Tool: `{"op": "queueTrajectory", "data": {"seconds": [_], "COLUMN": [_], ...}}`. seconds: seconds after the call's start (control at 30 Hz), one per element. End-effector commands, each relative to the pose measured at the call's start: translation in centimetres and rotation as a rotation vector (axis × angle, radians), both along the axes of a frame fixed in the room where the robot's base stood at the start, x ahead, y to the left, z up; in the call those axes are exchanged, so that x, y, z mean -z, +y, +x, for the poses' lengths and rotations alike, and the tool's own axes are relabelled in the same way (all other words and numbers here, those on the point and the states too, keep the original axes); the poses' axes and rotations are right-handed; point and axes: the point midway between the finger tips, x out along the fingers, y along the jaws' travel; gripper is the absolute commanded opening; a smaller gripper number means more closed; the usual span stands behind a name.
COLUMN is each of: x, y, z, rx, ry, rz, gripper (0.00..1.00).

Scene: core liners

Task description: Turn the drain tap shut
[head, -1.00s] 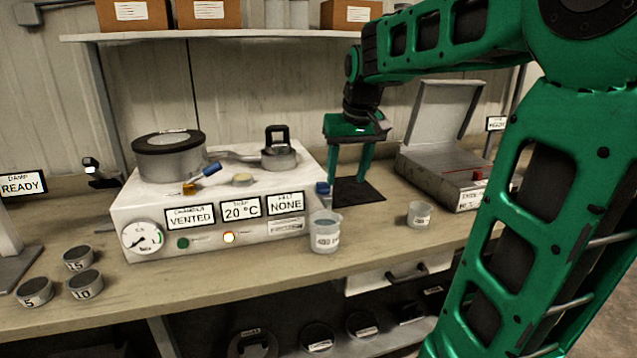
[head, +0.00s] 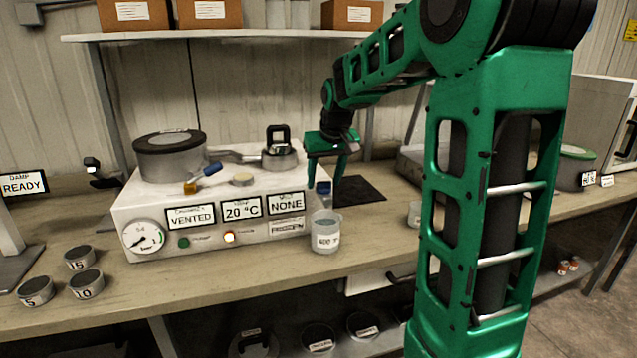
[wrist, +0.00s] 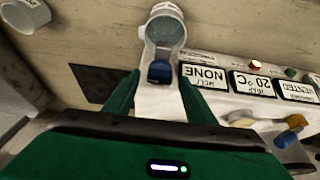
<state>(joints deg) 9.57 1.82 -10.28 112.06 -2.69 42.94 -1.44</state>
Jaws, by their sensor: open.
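A blue tap handle (head: 323,188), which looks like the drain tap, sits at the right end of the white machine (head: 150,205), just above a clear beaker (head: 326,238). My gripper (head: 325,180) is open and points down at the tap, with its green fingers apart. In the wrist view the tap handle (wrist: 160,71) lies between the open fingers (wrist: 158,84), near their tips, and the beaker (wrist: 166,28) is just beyond. I cannot tell whether either finger touches the handle. The tap's spout is not clear to see.
A second lever with a blue end (head: 212,169) and a yellow fitting lie on the machine's top, near a round chamber (head: 170,155). A dark mat (head: 358,190) lies right of the tap. A small cup (head: 414,215) is partly hidden by my arm. Weights (head: 86,284) stand front left.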

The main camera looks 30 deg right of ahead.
Motion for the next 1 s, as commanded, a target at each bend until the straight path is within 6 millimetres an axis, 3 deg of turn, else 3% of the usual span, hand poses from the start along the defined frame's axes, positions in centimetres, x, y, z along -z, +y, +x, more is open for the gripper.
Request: {"op": "queueTrajectory", "data": {"seconds": [0.37,0.4,0.57,0.63,0.67,1.0], "x": [0.7,0.7,0.7,0.7,0.7,0.7], "y": [-0.1,-0.1,-0.1,-0.1,1.2,0.5], "z": [0.2,0.2,0.2,0.2,0.2,0.4], "rx": [0.000,0.000,0.000,0.000,-0.007,0.055], "ry": [0.000,0.000,0.000,0.000,0.000,0.000], "rz": [0.000,0.000,0.000,0.001,0.000,0.002], "gripper": [0.50,0.48,0.09,0.09,0.09,0.09]}}
